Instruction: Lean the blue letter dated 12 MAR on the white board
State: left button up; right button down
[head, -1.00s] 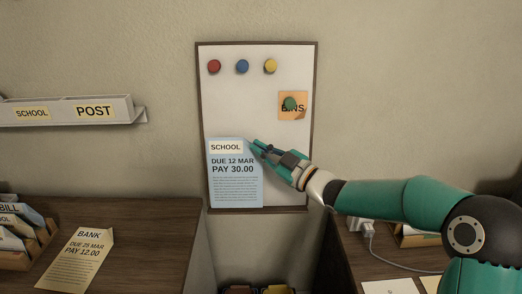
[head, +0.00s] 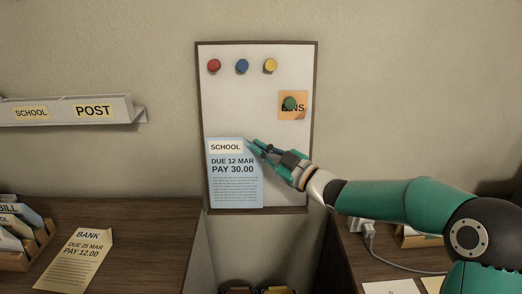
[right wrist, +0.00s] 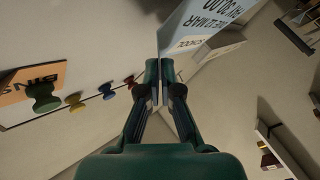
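The blue letter (head: 235,190) marked SCHOOL, DUE 12 MAR, PAY 30.00 is upright in front of the lower left of the white board (head: 235,105). Its lower edge is close to the board's bottom frame; I cannot tell whether it touches. My right gripper (head: 252,146) is at the letter's upper right corner. In the right wrist view my fingers (right wrist: 159,80) are closed together on the edge of the letter (right wrist: 207,18). My left gripper is not in view.
Red (head: 214,66), blue (head: 242,66) and yellow (head: 270,65) magnets sit on the board's top. A green magnet (head: 290,103) covers part of an orange BINS note (head: 300,115). A wall shelf (head: 60,112) is at left. A BANK letter (head: 75,262) lies on the left desk.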

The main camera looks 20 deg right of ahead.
dwell(0.5)
jog(key=shift+w+d+f+b, duration=0.25)
jog(key=shift+w+f, duration=0.35)
jog(key=shift+w, duration=0.15)
jog(key=shift+w+d+f+b, duration=0.15)
jog(key=shift+w+f+b, duration=0.05)
jog(key=shift+w+f, duration=0.45)
jog(key=c, duration=1.2)
grip_release()
jog(key=shift+c, duration=0.2)
jog(key=v, duration=1.2)
jog(key=shift+w+f, duration=0.1)
